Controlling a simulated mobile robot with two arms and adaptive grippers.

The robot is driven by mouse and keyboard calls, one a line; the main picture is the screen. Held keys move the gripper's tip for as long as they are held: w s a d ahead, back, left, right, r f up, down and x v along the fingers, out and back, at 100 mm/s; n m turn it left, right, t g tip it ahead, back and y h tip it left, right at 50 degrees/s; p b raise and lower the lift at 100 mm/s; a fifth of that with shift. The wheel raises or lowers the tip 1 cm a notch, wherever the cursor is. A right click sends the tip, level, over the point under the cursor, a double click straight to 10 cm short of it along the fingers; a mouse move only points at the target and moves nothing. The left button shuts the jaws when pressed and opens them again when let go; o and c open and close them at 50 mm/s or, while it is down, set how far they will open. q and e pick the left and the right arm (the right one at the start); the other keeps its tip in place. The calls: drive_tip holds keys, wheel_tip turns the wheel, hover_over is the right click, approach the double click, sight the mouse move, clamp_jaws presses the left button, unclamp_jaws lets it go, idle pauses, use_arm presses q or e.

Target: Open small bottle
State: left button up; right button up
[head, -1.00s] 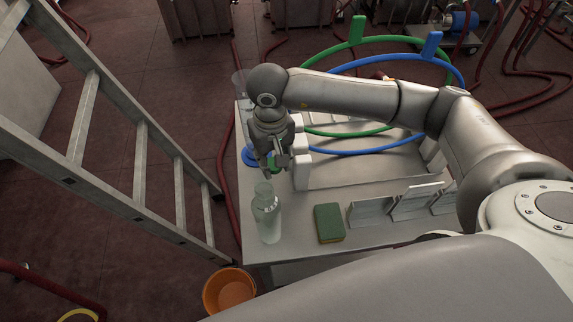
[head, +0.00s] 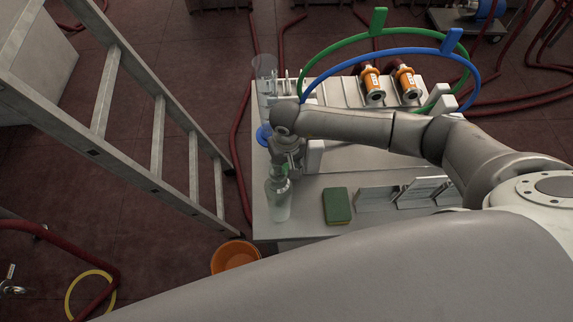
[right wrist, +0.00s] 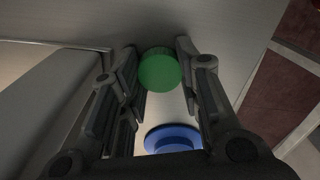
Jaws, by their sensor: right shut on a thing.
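A small clear bottle (head: 278,200) stands upright near the left front of the grey table in the head view. My right gripper (head: 283,167) is right at its neck in that view and partly hides its top. In the right wrist view my right gripper (right wrist: 160,72) is shut on a round green cap (right wrist: 158,70), held between its fingertips. The bottle cannot be made out in the wrist view, so I cannot tell whether the cap touches its neck. My left gripper is not in view.
A blue round piece (head: 264,135) lies behind the bottle and shows in the wrist view (right wrist: 172,138). A green sponge (head: 337,206) and metal holders (head: 405,192) are to the right. An orange bucket (head: 236,257) and ladder (head: 157,140) stand left of the table.

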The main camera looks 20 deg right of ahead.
sight(286, 169)
drive_tip(key=shift+f, duration=0.1)
drive_tip(key=o, duration=0.9)
drive_tip(key=shift+c, duration=0.2)
drive_tip(key=shift+r, duration=0.3)
wheel_tip(286, 169, up, 12)
drive_tip(key=b, duration=0.4)
